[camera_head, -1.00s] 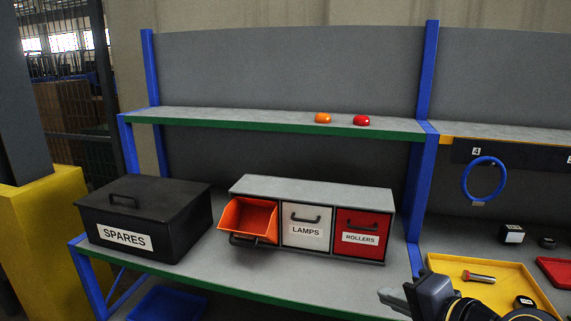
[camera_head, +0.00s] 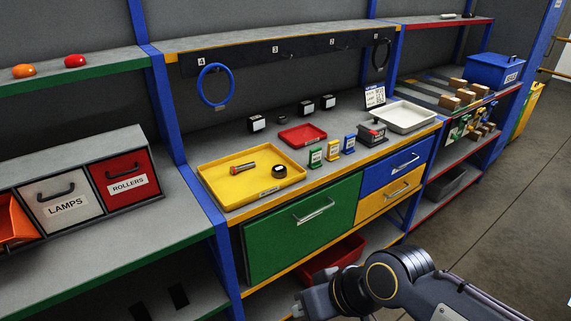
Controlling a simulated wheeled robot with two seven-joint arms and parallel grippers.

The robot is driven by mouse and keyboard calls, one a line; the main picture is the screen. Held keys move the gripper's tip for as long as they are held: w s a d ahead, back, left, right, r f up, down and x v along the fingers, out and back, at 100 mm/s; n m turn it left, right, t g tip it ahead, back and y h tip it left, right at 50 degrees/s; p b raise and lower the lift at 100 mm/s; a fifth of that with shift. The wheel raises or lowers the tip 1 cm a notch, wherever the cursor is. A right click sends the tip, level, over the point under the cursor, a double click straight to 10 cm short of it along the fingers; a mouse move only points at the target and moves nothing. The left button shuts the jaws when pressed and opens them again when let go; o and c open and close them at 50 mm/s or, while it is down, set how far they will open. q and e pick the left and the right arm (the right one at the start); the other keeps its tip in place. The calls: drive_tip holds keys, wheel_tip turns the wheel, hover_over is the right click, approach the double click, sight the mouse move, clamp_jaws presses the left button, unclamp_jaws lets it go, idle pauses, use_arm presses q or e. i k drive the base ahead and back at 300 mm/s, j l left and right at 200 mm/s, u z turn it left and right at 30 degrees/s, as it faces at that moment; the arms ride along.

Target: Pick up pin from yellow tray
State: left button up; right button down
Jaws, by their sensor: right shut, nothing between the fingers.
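The yellow tray (camera_head: 215,180) sits on the left part of the workbench. In it lies a pin (camera_head: 243,167), a short grey rod with a reddish end, on its side. A small black item (camera_head: 279,171) with a pale label lies in the tray to the right of the pin. My right gripper (camera_head: 299,308) is at the bottom of the view, in front of the bench and well below the tray, apart from the pin. It is shut and empty, and only partly seen. My left gripper is not in view.
A red tray (camera_head: 303,134), small coloured holders (camera_head: 333,150), black boxes (camera_head: 256,123) and a white tray (camera_head: 405,116) share the bench. A blue ring (camera_head: 215,85) hangs above the yellow tray. Green, blue and yellow drawer fronts are below. A blue post (camera_head: 206,190) stands left.

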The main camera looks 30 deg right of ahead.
sight(233, 170)
drive_tip(key=z, duration=0.75)
drive_tip(key=i+l+u, duration=0.2)
drive_tip(key=i+u, duration=0.25)
drive_tip(key=i+l+u, duration=0.5)
drive_tip(key=i+j, duration=0.05)
drive_tip(key=i, duration=0.05)
